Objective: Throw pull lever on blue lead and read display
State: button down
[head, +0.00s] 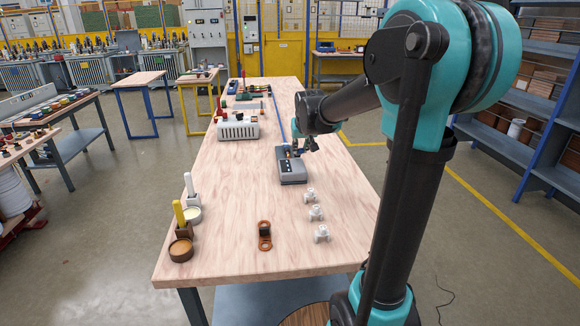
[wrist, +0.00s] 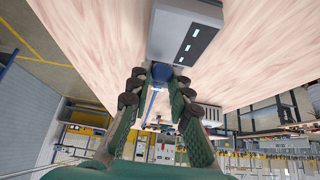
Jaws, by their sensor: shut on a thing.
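A grey box-shaped device (head: 291,170) stands on the long wooden table. In the wrist view the grey device (wrist: 186,32) shows a dark panel with several pale lit patches, too small to read. My gripper (head: 299,151) is low at the far end of the device. In the wrist view my gripper (wrist: 160,76) has its fingertips closed around a round blue piece (wrist: 161,71) right beside the device's edge. I cannot tell whether this piece is a lever knob or a lead end. A thin blue lead (head: 276,115) runs along the table beyond the device.
A brown lug-like part (head: 264,236) lies in front. Yellow and white brushes with small pots (head: 181,249) stand at left. A white ribbed box (head: 238,130) sits behind left. The middle left is clear.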

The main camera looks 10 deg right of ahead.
jog(key=shift+s, duration=0.1)
jog(key=shift+s+f, duration=0.35)
jog(key=shift+f, duration=0.25)
jog(key=c, duration=1.3)
grip_release()
jog(key=shift+f, duration=0.1)
jog(key=v, duration=1.2)
